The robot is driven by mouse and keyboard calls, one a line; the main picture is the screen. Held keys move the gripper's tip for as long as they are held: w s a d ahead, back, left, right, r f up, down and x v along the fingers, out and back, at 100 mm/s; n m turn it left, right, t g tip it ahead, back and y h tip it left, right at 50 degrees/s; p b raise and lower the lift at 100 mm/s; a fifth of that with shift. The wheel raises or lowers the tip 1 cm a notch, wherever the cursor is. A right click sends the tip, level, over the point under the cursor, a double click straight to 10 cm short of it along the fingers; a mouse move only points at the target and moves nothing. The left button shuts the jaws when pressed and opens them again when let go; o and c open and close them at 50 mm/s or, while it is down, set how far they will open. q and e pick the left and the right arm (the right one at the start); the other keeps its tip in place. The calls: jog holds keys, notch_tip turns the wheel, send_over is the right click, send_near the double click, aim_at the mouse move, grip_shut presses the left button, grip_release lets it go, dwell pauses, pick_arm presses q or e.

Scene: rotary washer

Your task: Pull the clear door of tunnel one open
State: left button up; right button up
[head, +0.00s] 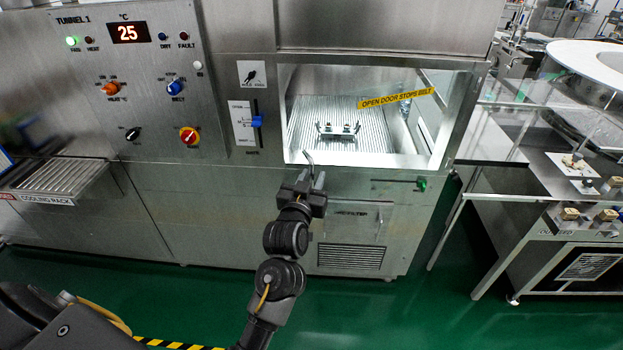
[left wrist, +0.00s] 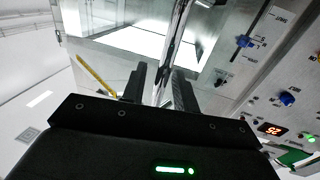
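The clear door of tunnel one (head: 385,88) carries a yellow label, OPEN DOOR STOPS BELT (head: 397,99). The label slants against the opening's frame, so the door looks ajar; its clear edges are hard to make out. A thin metal handle (head: 309,157) stands at the lower left of the opening. My left gripper (head: 312,181) is right below it, fingers pointing up at it. In the left wrist view the two fingers (left wrist: 159,88) are apart, with a metal bar (left wrist: 172,48) running between them; contact is not clear. My right gripper is out of view.
A lit ribbed belt with a small fixture (head: 338,130) lies inside the tunnel. The control panel (head: 135,85) and a blue slider (head: 256,121) are to the left. A green-ended lever (head: 421,184) sits below right.

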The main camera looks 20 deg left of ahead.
pick_arm(q)
jog(key=s+d+p, duration=0.1)
jog(key=s+p, duration=0.3)
jog(key=s, duration=0.6)
jog(key=shift+s+d, duration=0.3)
jog(key=shift+s, duration=0.1)
